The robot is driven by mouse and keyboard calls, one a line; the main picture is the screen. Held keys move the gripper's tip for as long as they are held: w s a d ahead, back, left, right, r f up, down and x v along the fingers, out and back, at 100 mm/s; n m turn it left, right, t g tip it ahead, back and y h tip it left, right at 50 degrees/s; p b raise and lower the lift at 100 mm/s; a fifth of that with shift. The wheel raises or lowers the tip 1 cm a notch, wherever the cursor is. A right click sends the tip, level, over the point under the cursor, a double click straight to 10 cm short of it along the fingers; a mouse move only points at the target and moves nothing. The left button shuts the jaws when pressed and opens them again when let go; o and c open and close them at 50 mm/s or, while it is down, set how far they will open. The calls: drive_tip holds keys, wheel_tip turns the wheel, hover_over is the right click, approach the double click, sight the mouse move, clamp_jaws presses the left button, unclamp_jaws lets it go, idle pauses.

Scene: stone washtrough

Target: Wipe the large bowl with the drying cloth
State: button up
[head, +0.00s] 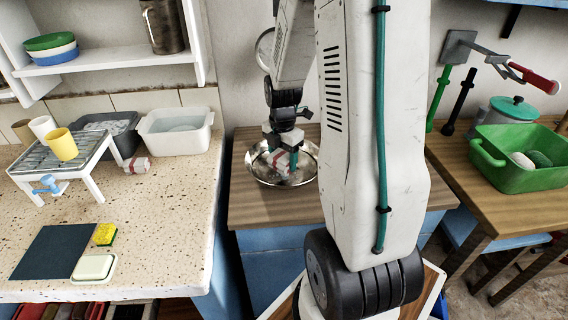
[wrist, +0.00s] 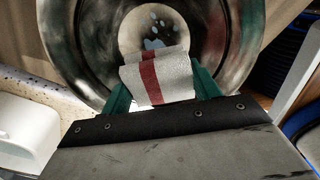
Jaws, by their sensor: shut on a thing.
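The large bowl (head: 262,176) is a wide, shiny metal bowl on the wooden top between the counters. In the wrist view its round inside (wrist: 90,45) fills the upper part, with pale-blue drops near the pale centre. My gripper (head: 284,160) is over the bowl, its teal fingers shut on a white cloth with a red stripe (head: 279,161). In the wrist view the cloth (wrist: 178,78) hangs between the fingers over the bowl's near side. I cannot tell whether the cloth touches the metal. My arm hides the area right of the bowl.
A similar red-and-white folded cloth (head: 137,164) lies on the left counter, near a white basin (head: 176,132) and a rack with cups (head: 62,160). A green tub (head: 515,170) stands on the right table.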

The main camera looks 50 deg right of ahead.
sight(282, 155)
drive_tip(key=shift+r, duration=1.85)
